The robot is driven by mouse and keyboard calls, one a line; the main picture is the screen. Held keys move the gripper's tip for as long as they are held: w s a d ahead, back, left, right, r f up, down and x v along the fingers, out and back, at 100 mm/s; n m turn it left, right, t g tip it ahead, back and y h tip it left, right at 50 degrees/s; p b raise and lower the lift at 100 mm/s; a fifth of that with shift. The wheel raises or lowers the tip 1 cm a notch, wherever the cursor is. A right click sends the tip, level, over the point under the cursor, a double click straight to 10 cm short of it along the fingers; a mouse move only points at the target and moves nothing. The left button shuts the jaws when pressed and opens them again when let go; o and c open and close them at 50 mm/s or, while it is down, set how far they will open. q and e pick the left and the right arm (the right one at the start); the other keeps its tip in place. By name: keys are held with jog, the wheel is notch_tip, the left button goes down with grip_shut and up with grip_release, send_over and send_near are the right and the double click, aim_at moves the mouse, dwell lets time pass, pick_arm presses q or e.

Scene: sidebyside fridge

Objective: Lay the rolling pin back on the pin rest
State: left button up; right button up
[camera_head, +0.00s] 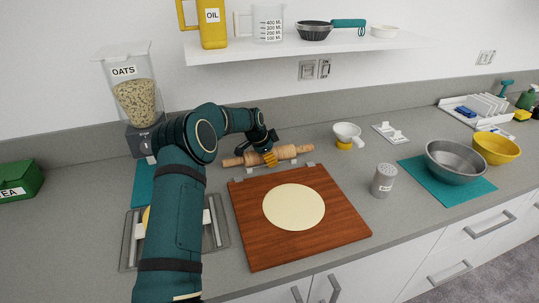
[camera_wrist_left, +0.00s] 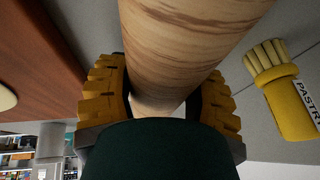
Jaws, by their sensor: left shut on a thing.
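The wooden rolling pin (camera_head: 290,152) is held roughly level just behind the brown board (camera_head: 345,228) in the head view. My left gripper (camera_head: 270,158) is shut around the pin's body. In the left wrist view the pin (camera_wrist_left: 190,45) runs between the yellow finger pads of the gripper (camera_wrist_left: 158,100). Small grey brackets along the board's back edge look like the pin rest (camera_head: 311,164). The pin is close behind and above them; I cannot tell whether it touches them. My right gripper is not in view.
Pale round dough (camera_head: 293,207) lies on the board. The oats dispenser (camera_head: 133,95) is at the left. A yellow pastry brush (camera_wrist_left: 290,100) shows in the wrist view. A shelf (camera_head: 300,46) hangs above.

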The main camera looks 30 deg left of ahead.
pick_arm(q)
jog(key=shift+f, duration=0.2)
jog(key=o, duration=1.3)
jog(key=shift+r, duration=0.1)
jog(key=p+v, duration=0.1)
jog(key=v, duration=1.2)
jog(key=shift+a+r, duration=0.35)
jog(key=shift+a, duration=0.05)
jog(key=shift+p, duration=0.3)
